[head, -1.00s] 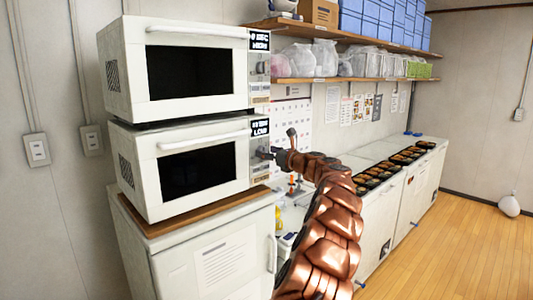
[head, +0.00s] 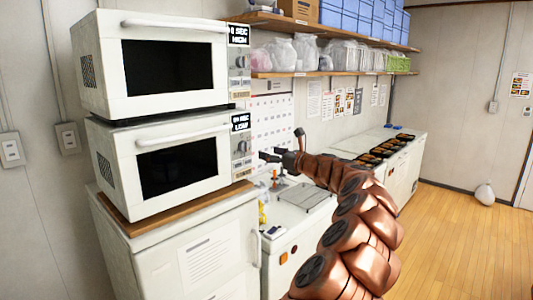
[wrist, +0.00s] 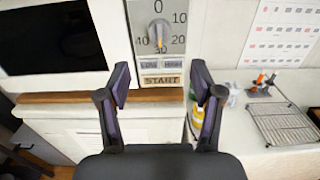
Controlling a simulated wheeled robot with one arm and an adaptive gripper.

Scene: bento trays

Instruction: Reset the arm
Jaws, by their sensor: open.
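My copper-coloured arm reaches from the lower right in the head view, and my gripper (head: 268,154) is just right of the lower microwave (head: 172,160). In the wrist view my gripper (wrist: 160,88) has its two dark fingers wide apart with nothing between them. Beyond the fingers is the control panel of the microwave, with a timer dial (wrist: 159,33), LOW and HIGH buttons (wrist: 164,64) and a START button (wrist: 162,80). The fingers appear apart from the panel. Both microwave doors look closed.
An upper microwave (head: 165,60) is stacked on the lower one, above a white cabinet (head: 195,255). A wire rack (wrist: 285,125) lies on the counter to the right. Bento trays (head: 378,151) line the counter farther back.

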